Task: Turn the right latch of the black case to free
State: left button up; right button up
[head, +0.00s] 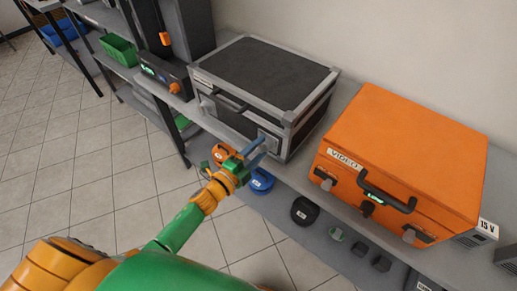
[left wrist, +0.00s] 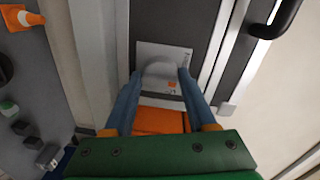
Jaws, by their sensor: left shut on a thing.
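The black case (head: 265,72) with grey metal edges stands closed on the shelf in the head view. Its right latch (head: 268,138) is a grey piece on the front face, partly behind my fingers. My left gripper (head: 258,148) is at this latch. In the left wrist view, the rounded grey latch (left wrist: 160,70) sits on a pale plate, between the blue fingertips of my left gripper (left wrist: 160,76), which is shut on it. The left latch (head: 207,105) is on the far side of the front handle. My right gripper is not in view.
An orange case (head: 400,150) labelled VIDEO stands to the right, its black handle sticking out. A black device (head: 170,75) stands to the left. Reels, including a blue one (head: 261,181) and a black one (head: 304,211), lie on the lower shelf. The tiled floor (head: 95,170) is clear.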

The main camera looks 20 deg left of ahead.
pick_arm(q)
jog(key=shift+r, duration=0.15)
jog(key=o, duration=1.3)
jog(key=shift+o, duration=0.2)
jog(key=v, duration=0.7)
